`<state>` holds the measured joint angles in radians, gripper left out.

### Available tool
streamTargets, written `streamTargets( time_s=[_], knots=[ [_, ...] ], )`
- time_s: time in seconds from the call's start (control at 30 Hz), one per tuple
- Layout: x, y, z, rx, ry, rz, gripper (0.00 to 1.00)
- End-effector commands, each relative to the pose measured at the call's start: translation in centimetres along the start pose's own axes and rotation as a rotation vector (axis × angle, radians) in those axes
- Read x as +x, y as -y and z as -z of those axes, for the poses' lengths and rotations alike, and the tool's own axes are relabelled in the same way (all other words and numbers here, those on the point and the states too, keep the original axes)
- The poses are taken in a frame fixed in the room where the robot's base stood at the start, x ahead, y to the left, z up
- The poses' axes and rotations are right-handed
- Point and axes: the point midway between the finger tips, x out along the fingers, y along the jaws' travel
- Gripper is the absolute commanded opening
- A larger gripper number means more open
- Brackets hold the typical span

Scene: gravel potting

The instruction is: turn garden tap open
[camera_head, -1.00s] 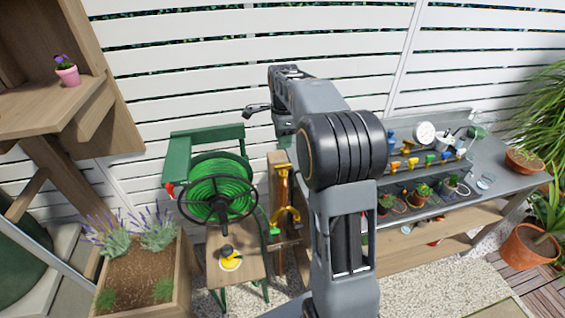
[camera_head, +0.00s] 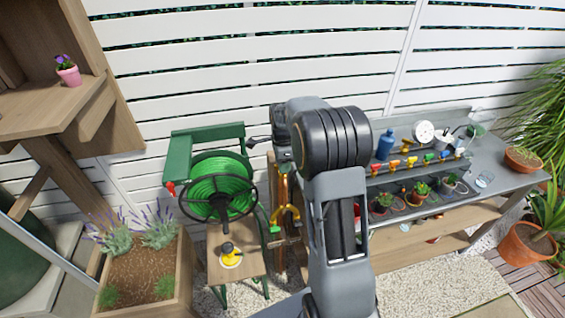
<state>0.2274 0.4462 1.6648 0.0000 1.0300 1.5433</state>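A wooden post (camera_head: 275,245) stands just right of the hose reel. A yellow-orange fitting (camera_head: 287,213), which looks like the garden tap, is on it, with a green connector (camera_head: 275,228) low on its left. My arm covers the area to its right, and the tap's handle cannot be made out. My gripper (camera_head: 257,143) points left, above the tap near the top of the post and apart from the fitting. It is too small and dark to tell whether its fingers are open.
A green hose reel (camera_head: 220,188) stands close left of the post. A stool (camera_head: 238,268) holds a yellow-and-black item. A lavender planter (camera_head: 140,270) is at the left. A grey potting bench (camera_head: 500,180) with pots and bottles is at the right. A white fence (camera_head: 200,60) is behind.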

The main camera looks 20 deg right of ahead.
Motion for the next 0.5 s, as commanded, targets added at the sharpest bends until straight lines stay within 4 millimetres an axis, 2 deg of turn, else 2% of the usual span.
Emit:
streamTargets(
  time_s=[0.07, 0.5],
  knots=[
    [0.0, -0.01, 0.0, 0.0, 0.0, 0.0, 0.39],
    [-0.03, -0.01, 0.01, 0.0, 0.0, 0.0, 0.0]
  ],
)
